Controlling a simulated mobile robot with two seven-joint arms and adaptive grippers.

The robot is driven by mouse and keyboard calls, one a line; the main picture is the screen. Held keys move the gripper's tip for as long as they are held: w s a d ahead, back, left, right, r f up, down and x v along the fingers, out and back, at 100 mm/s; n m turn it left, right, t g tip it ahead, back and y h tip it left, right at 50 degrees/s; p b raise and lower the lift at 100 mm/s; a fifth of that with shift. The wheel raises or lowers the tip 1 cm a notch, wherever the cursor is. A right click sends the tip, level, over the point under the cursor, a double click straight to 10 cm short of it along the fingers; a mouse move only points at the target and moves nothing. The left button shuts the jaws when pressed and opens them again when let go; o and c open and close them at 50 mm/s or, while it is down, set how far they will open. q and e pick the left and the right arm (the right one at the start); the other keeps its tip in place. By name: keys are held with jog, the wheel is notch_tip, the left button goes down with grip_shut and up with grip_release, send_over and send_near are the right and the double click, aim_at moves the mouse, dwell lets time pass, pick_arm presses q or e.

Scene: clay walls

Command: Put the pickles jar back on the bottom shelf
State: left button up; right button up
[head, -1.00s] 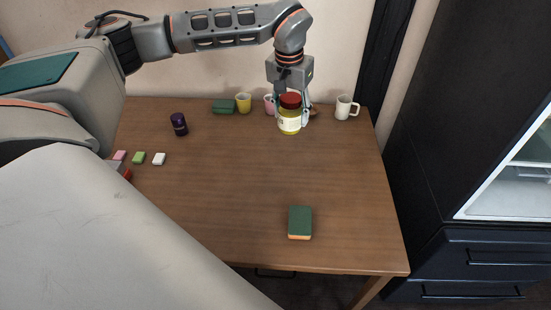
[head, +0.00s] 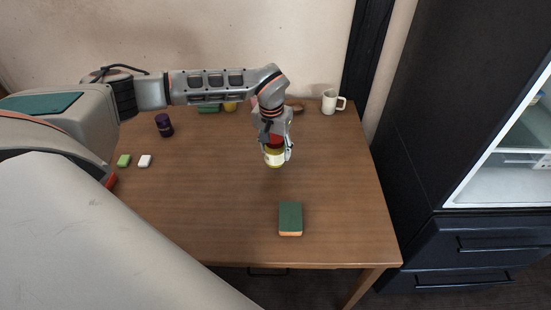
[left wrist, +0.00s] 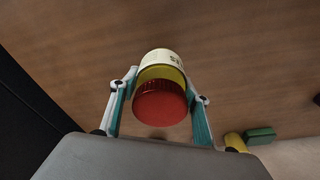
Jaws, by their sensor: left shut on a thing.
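The pickles jar (head: 274,157) has a red lid, a yellow body and a pale label. In the head view it is over the middle of the wooden table, upright. My left gripper (head: 276,146) is shut on it from above, with a finger on each side. In the left wrist view the jar's red lid (left wrist: 160,103) sits between the fingers of the gripper (left wrist: 160,95). I cannot tell how high the jar is above the table. A lit white shelf (head: 500,188) shows inside the open dark fridge at the right. My right gripper is not in view.
A green and orange sponge (head: 290,218) lies on the table (head: 220,205) in front of the jar. A white mug (head: 331,102) stands at the back right, a dark purple jar (head: 164,125) at the left. Fridge drawers (head: 460,252) are below the shelf.

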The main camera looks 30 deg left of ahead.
aim_at(275, 158)
pick_arm(q)
jog(key=shift+f, duration=2)
jog(key=shift+f, duration=0.1)
jog(key=o, duration=1.2)
jog(key=shift+f, duration=0.1)
jog(key=shift+o, duration=1.4)
